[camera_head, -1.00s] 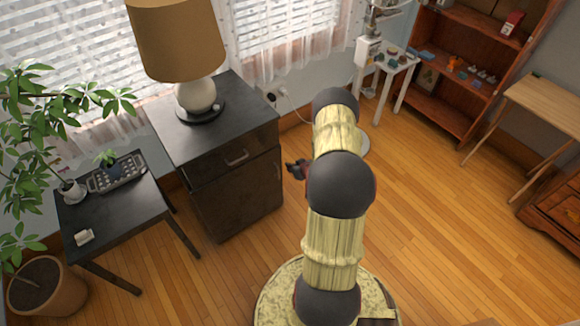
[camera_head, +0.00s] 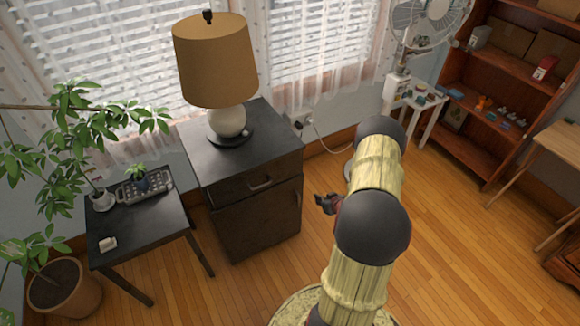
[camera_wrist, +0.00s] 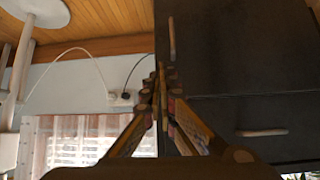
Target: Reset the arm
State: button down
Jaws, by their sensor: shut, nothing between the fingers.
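My gripper (camera_head: 327,203) shows in the head view as a small dark shape just left of my pale yellow arm. It is in front of the dark cabinet's right side, apart from it as far as I can tell. In the wrist view my gripper (camera_wrist: 161,92) has its fingers together, with nothing between them. My arm's dark round joints hide part of the floor and part of the gripper's wrist in the head view.
A dark cabinet (camera_head: 262,222) carries a lamp (camera_head: 215,65). A low black table (camera_head: 140,235) holds a tray and small items. A potted plant (camera_head: 65,290) stands at left. A fan (camera_head: 425,20), shelf (camera_head: 480,130) and wooden desk (camera_head: 560,145) are at right. Floor between is clear.

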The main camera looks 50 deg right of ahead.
jog(key=s+a+f+m+g, duration=0.1)
jog(key=s+a+f+g, duration=0.25)
jog(key=s+f, duration=0.4)
jog(key=s+r+m+g+y, duration=0.1)
jog(key=s+r+g, duration=0.3)
jog(key=s+r, duration=0.15)
jog(key=w+a+r+g+y, duration=0.1)
jog(key=a+r, duration=0.6)
jog(key=r, duration=0.6)
jog(key=a+r+g, duration=0.1)
jog(key=a+r, duration=0.5)
jog(key=r, duration=0.7)
jog(key=a+r+n+t+y, duration=0.1)
jog(key=a+r+n+t, duration=0.5)
jog(key=a+r, duration=2)
jog(key=shift+s+a, duration=0.15)
jog(key=shift+a, duration=1.05)
jog(key=shift+r, duration=0.1)
